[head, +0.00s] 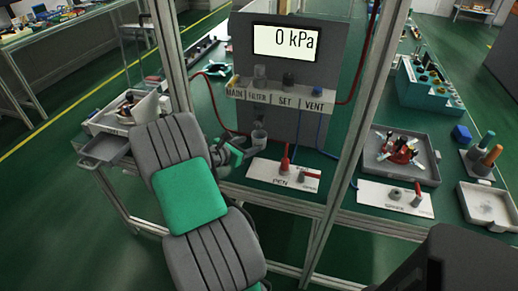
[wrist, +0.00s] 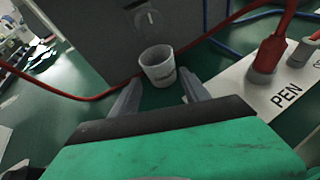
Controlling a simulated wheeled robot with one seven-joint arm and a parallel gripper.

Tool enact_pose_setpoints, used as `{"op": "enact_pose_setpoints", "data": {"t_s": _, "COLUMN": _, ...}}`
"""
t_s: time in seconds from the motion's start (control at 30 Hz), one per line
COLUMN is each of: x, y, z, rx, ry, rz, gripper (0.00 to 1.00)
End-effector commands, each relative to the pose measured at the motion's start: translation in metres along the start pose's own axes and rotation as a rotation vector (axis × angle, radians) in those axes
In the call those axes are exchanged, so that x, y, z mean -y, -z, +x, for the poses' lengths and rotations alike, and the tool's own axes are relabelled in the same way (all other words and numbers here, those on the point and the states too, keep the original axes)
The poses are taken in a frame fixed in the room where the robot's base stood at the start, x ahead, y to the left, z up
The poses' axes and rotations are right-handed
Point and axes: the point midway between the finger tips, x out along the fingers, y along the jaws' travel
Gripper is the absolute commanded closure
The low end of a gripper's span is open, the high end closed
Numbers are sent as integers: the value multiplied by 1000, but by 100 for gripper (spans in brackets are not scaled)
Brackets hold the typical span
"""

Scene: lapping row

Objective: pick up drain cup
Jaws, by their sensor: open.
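The drain cup (wrist: 158,66) is a small whitish-grey cup standing upright on the green bench top. In the wrist view it sits just beyond and between the two fingertips of my gripper (wrist: 155,92). My gripper is open and empty, and a small gap seems to lie between the fingers and the cup. In the head view the cup (head: 259,138) stands below the label shelf, just right of my gripper (head: 236,151), which is partly hidden by my arm.
A grey panel (head: 279,45) reading 0 kPa rises behind the cup. A PEN plate (head: 283,177) with red-handled fittings lies to the right. Red and blue hoses run close by. Frame posts (head: 371,82) stand on both sides. A grey tray (head: 429,169) lies further right.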

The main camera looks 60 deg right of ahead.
Motion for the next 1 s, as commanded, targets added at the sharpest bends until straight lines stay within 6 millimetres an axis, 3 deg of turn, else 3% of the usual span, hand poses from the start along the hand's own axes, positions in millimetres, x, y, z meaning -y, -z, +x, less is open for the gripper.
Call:
{"op": "enact_pose_setpoints", "data": {"t_s": 0.43, "x": 1, "y": -1, "z": 69, "rx": 1, "ry": 2, "rz": 2, "gripper": 46}}
{"op": "enact_pose_setpoints", "data": {"t_s": 0.67, "x": 0, "y": -2, "z": 73, "rx": 1, "ry": 0, "rz": 1, "gripper": 46}}
{"op": "enact_pose_setpoints", "data": {"t_s": 1.0, "x": 0, "y": -2, "z": 73, "rx": 0, "ry": 0, "rz": 1, "gripper": 72}}
